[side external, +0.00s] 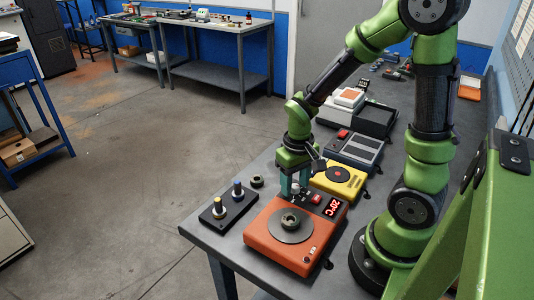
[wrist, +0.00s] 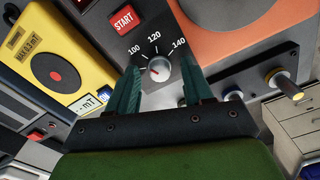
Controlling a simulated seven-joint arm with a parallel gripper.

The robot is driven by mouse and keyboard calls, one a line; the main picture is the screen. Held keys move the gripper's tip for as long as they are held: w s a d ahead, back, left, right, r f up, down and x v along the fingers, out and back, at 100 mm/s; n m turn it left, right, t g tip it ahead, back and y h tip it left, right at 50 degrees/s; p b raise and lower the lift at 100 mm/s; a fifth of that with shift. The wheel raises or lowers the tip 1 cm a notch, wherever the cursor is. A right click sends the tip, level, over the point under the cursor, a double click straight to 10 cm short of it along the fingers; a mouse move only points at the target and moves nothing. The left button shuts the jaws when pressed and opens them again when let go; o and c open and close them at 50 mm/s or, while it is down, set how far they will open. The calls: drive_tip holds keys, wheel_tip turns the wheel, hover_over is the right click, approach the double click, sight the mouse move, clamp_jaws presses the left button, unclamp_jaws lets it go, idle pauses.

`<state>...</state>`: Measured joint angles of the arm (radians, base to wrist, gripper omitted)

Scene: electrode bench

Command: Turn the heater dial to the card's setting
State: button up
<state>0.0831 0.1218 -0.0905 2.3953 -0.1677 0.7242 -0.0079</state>
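The orange heater (side external: 262,241) stands at the front of the bench, with a round dark plate on top and a red "20°C" display (side external: 331,206). Its small pale dial (wrist: 158,70) shows in the wrist view on a dark panel marked 100, 120 and 140. No setting card is identifiable.
A yellow device (side external: 338,180) stands behind the heater. A black block (side external: 226,211) with two upright posts and a dark ring (side external: 257,181) are to the left. Other devices line the bench behind.

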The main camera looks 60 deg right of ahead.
sight(293, 185)
wheel_tip(293, 185, up, 17)
idle(0.7)
drive_tip(key=shift+w, duration=0.1)
drive_tip(key=s+a+r+t+y, duration=0.2)
drive_tip(key=s+a+t, duration=0.1)
drive_tip(key=a+t, duration=0.4)
drive_tip(key=shift+a, duration=0.45)
drive_tip(key=shift+c, duration=0.3)
idle(0.4)
